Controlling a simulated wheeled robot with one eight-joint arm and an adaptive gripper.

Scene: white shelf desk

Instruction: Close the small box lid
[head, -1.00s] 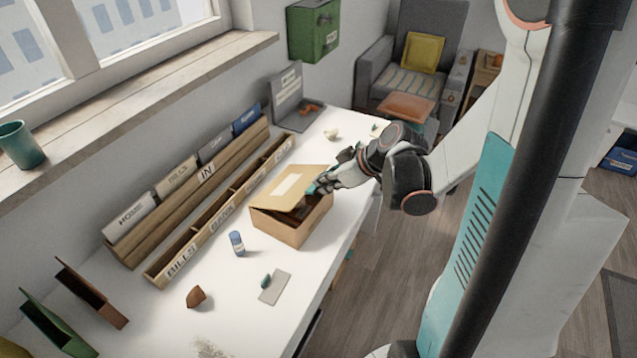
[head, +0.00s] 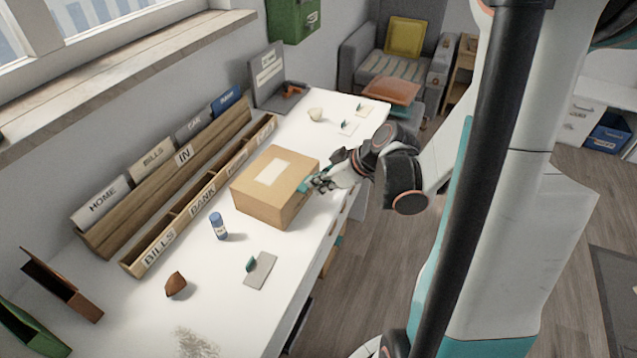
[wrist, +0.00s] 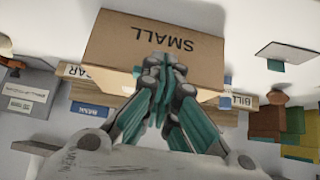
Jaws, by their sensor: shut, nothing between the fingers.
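The small cardboard box (head: 262,205) stands on the white desk, and its lid (head: 290,165) lies flat across the top with a pale label on it. In the wrist view the box (wrist: 110,45) shows a side printed "SMALL", upside down. My gripper (head: 306,186) is at the right side of the box, near the lid's edge. In the wrist view my gripper (wrist: 161,68) has its teal fingers together with nothing between them, in front of the box side. I cannot tell if the fingertips touch the box.
A wooden file organiser (head: 180,170) runs along the wall behind the box. A blue bottle (head: 218,226), a brown object (head: 176,285) and a grey card (head: 261,270) lie on the desk in front. A green wall box (head: 293,18) hangs above the far end.

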